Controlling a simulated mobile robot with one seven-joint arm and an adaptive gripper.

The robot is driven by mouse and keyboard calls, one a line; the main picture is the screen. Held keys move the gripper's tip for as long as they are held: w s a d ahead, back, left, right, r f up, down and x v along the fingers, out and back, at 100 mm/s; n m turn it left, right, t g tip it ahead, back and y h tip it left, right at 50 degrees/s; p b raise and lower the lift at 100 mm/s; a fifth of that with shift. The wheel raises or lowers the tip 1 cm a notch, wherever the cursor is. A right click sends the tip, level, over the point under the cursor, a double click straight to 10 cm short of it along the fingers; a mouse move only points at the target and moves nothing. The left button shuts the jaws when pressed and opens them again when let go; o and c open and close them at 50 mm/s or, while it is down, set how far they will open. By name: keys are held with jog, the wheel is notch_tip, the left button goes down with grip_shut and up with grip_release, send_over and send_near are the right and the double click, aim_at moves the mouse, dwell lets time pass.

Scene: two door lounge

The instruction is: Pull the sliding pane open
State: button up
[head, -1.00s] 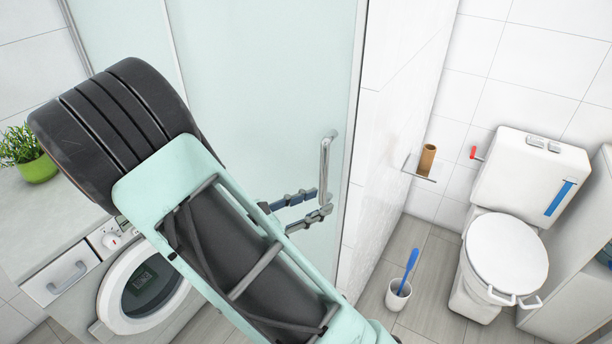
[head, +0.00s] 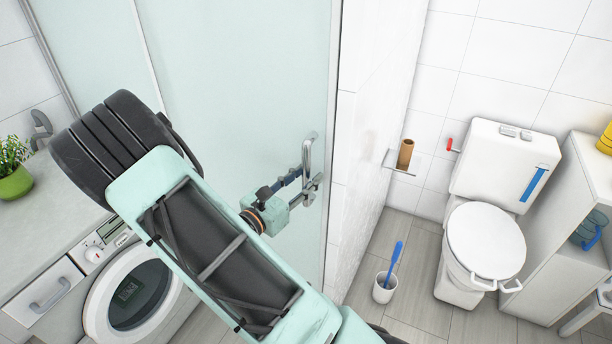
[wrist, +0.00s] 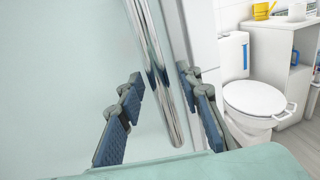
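The sliding pane (head: 235,90) is a pale green frosted panel, upright in the head view, and it also fills the left of the wrist view (wrist: 60,80). Its handle (head: 307,155) is a vertical chrome bar near the pane's right edge. My gripper (head: 309,186) is at the lower part of this handle. In the wrist view my gripper (wrist: 160,78) is open, with one blue-padded finger on each side of the chrome bar (wrist: 158,60). Gaps show between the bar and both pads. The head view partly hides the fingers behind the handle and wrist.
A white tiled wall (head: 350,150) stands just right of the pane. A toilet (head: 485,240), a brush holder (head: 384,288) and a paper holder (head: 402,160) are beyond it. A washing machine (head: 100,300) and a potted plant (head: 14,170) are at left.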

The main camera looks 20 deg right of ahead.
jog(key=shift+w+d, duration=0.1)
jog(key=shift+d, duration=0.1)
jog(key=shift+c, duration=0.3)
grip_shut()
jog(key=shift+a, duration=0.1)
